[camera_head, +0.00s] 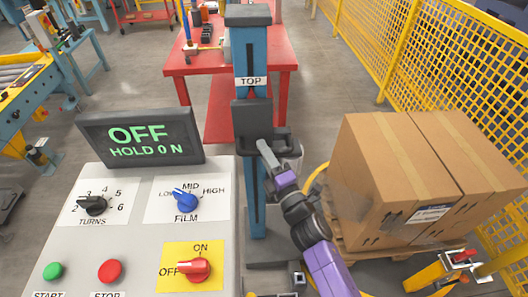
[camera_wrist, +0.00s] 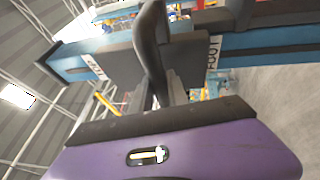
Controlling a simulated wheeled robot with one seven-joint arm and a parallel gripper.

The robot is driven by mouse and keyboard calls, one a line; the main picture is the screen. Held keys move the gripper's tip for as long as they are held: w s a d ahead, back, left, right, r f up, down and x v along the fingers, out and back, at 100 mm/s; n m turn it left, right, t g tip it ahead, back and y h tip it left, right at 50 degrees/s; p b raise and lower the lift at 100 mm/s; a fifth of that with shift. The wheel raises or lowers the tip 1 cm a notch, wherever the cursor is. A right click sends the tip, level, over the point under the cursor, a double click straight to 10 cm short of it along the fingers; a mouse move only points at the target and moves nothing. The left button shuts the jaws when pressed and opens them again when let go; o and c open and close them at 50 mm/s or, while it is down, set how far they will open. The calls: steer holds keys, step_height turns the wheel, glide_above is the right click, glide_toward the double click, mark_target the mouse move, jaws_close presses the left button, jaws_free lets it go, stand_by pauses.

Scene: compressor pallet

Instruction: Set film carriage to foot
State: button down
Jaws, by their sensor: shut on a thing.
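The film carriage (camera_head: 252,118) is a dark grey block on the blue upright mast (camera_head: 257,210), a short way below the white TOP label (camera_head: 251,82). In the wrist view, the carriage (camera_wrist: 185,52) shows beside the white FOOT label (camera_wrist: 214,52), with the blue mast (camera_wrist: 85,62) running across. My gripper (camera_head: 272,165) reaches up from the lower right to the carriage's front. In the wrist view, my gripper (camera_wrist: 163,92) is shut on the carriage's dark curved handle (camera_wrist: 152,45). The fingertips partly hide the grip.
A control panel (camera_head: 143,220) stands left of the mast; its display (camera_head: 140,137) reads OFF, HOLD 0 N. The red knob (camera_head: 186,268) is by OFF. Cardboard boxes (camera_head: 400,180) stand on a pallet at right, before a yellow fence (camera_head: 450,75). A red table (camera_head: 205,62) is behind.

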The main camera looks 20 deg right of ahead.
step_height(320, 180, down, 26)
steer(key=b, duration=2.4)
steer(key=shift+r, duration=0.25)
steer(key=shift+s+f, duration=0.1)
steer(key=shift+f, duration=0.05)
steer(key=c, duration=1.3)
jaws_free()
steer(key=v, duration=0.7)
steer(key=shift+s+p, duration=0.35)
